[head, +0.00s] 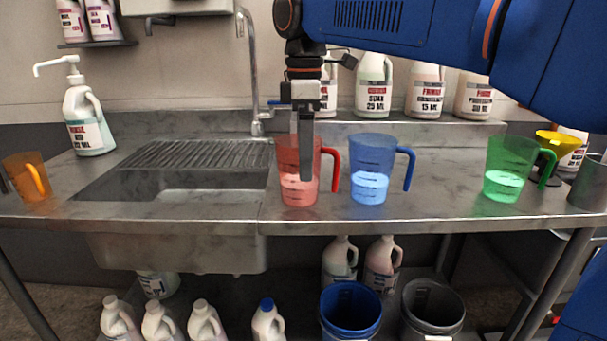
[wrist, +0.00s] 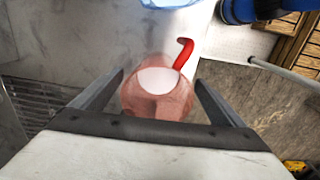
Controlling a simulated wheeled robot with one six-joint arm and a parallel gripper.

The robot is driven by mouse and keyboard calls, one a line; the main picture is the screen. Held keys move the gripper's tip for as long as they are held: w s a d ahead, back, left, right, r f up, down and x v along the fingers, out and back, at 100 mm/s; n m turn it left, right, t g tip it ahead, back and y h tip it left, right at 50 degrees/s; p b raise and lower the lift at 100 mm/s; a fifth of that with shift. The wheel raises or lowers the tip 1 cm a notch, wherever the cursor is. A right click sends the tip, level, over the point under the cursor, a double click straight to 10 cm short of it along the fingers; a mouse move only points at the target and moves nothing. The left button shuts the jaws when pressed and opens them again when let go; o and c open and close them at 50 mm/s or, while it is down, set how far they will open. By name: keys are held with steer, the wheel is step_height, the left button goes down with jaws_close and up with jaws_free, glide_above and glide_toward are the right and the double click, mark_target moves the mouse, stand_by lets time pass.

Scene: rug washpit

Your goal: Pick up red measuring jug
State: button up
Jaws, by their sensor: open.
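The red measuring jug (head: 291,190) stands upright on the steel counter just right of the sink, with pale liquid inside and its handle to the right. In the wrist view the red jug (wrist: 160,98) is seen from above, between the two fingers. My gripper (head: 306,178) points down at the jug and hides part of it in the head view. In the wrist view my gripper (wrist: 160,90) is open, with a finger on each side of the jug. I cannot tell whether either finger touches it.
A blue jug (head: 369,180) stands close to the right of the red one. A green jug (head: 505,175) is farther right, an orange jug (head: 24,178) far left. The sink (head: 165,188) lies left, with a tap (head: 252,70) behind. Several bottles (head: 373,85) line the back.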

step_height(320, 180, down, 5)
steer(key=shift+w+a, duration=0.1)
steer(key=shift+w, duration=0.05)
steer(key=c, duration=1.3)
